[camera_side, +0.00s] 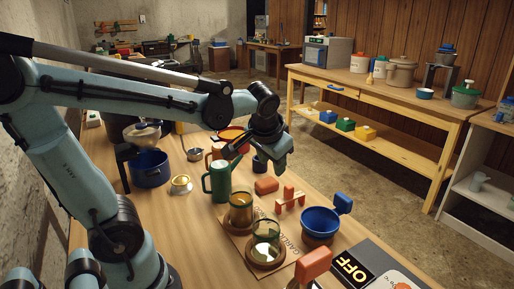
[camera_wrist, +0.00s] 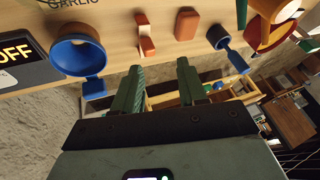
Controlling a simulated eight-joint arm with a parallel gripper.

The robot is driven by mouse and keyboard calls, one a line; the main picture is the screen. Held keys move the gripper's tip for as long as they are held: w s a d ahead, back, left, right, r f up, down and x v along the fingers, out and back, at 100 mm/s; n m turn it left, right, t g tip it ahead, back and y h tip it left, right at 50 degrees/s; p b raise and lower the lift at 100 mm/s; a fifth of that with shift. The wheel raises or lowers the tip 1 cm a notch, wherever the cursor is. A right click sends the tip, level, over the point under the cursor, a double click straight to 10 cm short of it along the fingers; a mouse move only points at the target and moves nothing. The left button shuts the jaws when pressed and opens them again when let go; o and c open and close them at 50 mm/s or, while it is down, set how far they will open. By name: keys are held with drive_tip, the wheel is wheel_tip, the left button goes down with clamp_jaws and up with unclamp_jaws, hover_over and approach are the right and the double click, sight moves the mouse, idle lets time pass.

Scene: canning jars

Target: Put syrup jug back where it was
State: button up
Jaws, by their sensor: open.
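A green jug (camera_side: 218,183) with a handle and spout stands upright on the wooden table in the side view; I take it as the syrup jug, though no label shows. It is not clearly seen in the wrist view. My gripper (camera_wrist: 160,66) is open and empty in the wrist view, with nothing between its two green fingers. In the side view my gripper (camera_side: 284,160) hangs above the table to the right of the jug, apart from it. Two glass jars stand in front of the jug: an amber-filled jar (camera_side: 241,209) and a clearer jar (camera_side: 266,236).
A blue pan (camera_side: 320,222), orange blocks (camera_side: 267,186), an orange stand (camera_side: 290,199), and a dark OFF panel (camera_side: 352,268) lie to the right and front. A blue pot (camera_side: 150,170) and gold lid (camera_side: 181,185) are left. A red-rimmed bowl (camera_side: 233,134) is behind.

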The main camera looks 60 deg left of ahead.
drive_tip(key=s+d+f+m+t+h, duration=0.2)
drive_tip(key=s+d, duration=0.3)
drive_tip(key=d, duration=0.3)
drive_tip(key=shift+f+t+h, duration=0.25)
drive_tip(key=shift+t+h, duration=0.35)
drive_tip(key=shift+h, duration=0.3)
